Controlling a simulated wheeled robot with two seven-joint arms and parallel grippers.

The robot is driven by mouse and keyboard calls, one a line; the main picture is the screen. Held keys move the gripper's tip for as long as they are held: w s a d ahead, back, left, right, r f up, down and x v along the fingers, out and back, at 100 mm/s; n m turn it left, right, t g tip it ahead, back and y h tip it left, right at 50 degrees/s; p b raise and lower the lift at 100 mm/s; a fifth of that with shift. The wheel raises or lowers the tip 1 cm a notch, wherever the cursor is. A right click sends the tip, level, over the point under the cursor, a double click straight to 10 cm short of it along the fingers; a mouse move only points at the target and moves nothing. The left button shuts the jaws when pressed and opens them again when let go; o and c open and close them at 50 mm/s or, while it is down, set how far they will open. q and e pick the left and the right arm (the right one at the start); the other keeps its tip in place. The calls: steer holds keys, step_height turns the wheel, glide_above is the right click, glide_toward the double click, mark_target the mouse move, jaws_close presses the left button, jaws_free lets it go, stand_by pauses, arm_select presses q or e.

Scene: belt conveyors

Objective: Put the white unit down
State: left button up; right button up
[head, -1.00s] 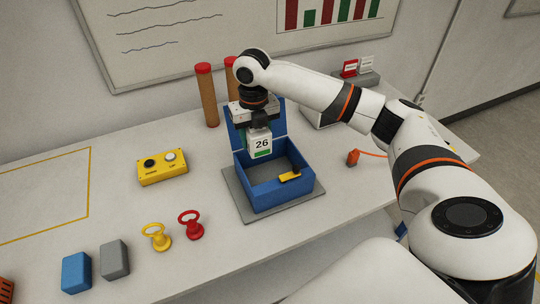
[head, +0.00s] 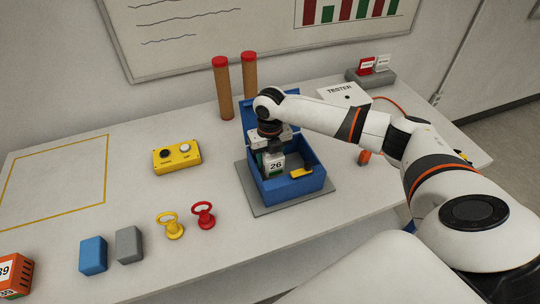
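The white unit (head: 276,165), marked 26, is upright at the left part of the open blue box (head: 294,190), its lower part hidden behind the front wall. I cannot tell whether it touches the box floor. My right gripper (head: 268,150) points down from above and is shut on the unit; its fingers are partly hidden. The blue box stands on a grey mat (head: 262,206) with its lid raised at the back. A small yellow piece (head: 300,173) is at the box's right side. My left gripper is not in view.
A yellow button box (head: 177,156), yellow (head: 170,228) and red (head: 204,216) ring-handled pieces, blue (head: 93,255) and grey (head: 129,245) blocks stand to the left. Two red-capped tubes (head: 222,90) and a white tester (head: 343,94) stand behind. The yellow-outlined area (head: 55,180) is clear.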

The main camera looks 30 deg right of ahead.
steer(key=shift+f, duration=0.2)
steer(key=shift+f, duration=0.35)
steer(key=o, duration=0.9)
steer(key=shift+r, duration=0.3)
step_height(320, 180, up, 13)
steer(key=shift+f+b, duration=0.15)
steer(key=shift+b, duration=1.1)
